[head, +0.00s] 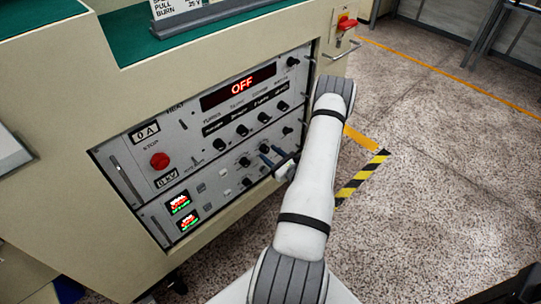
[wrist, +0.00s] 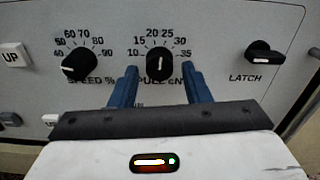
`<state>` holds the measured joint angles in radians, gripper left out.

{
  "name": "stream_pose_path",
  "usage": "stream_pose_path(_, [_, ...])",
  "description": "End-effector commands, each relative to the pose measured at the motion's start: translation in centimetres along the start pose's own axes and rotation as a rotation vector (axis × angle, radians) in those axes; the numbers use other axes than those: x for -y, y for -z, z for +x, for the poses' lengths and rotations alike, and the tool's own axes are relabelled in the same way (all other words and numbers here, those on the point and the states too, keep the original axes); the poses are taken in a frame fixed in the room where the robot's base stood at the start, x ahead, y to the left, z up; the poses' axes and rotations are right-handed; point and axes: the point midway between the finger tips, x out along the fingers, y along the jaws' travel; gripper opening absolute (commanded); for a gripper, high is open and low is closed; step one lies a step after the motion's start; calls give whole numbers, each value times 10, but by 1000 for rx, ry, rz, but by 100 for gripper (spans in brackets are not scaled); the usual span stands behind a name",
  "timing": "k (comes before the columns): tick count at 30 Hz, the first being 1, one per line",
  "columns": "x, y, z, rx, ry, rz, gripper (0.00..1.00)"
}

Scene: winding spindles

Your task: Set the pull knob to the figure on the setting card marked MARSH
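The pull knob (wrist: 159,63) is black and round, under a scale running from 10 to 35. A pale mark shows on its lower middle, but I cannot tell which figure it is set to. My gripper (wrist: 158,73) is open, with one blue finger on each side below the knob; whether they touch it is unclear. In the head view my gripper (head: 271,155) is at the lower panel. A white card (head: 185,12) at the top edge reads PULL, BURN and 25 V in part. Its upper part is cut off, and no MARSH mark shows.
The speed knob (wrist: 76,64) is left of the pull knob and the latch knob (wrist: 264,53) is right. A red stop button (head: 160,160) and an OFF display (head: 241,86) are on the panel.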

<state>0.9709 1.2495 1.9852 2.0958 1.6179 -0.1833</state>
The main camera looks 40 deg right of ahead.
Motion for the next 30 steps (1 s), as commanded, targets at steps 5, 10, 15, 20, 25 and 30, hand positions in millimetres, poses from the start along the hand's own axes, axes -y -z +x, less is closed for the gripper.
stream_pose_path(5, [0, 0, 0, 0, -1, 0, 28])
stream_pose_path(10, [-1, 0, 0, 0, -1, 0, 14])
stream_pose_path(15, [-1, 0, 0, 0, -2, 4, 6])
stream_pose_path(20, [-1, -1, 0, -1, -2, 90, 6])
stream_pose_path(25, [-2, 0, 0, -1, -2, 166, 6])
stream_pose_path(30, [-2, 0, 1, -1, -2, 169, 6])
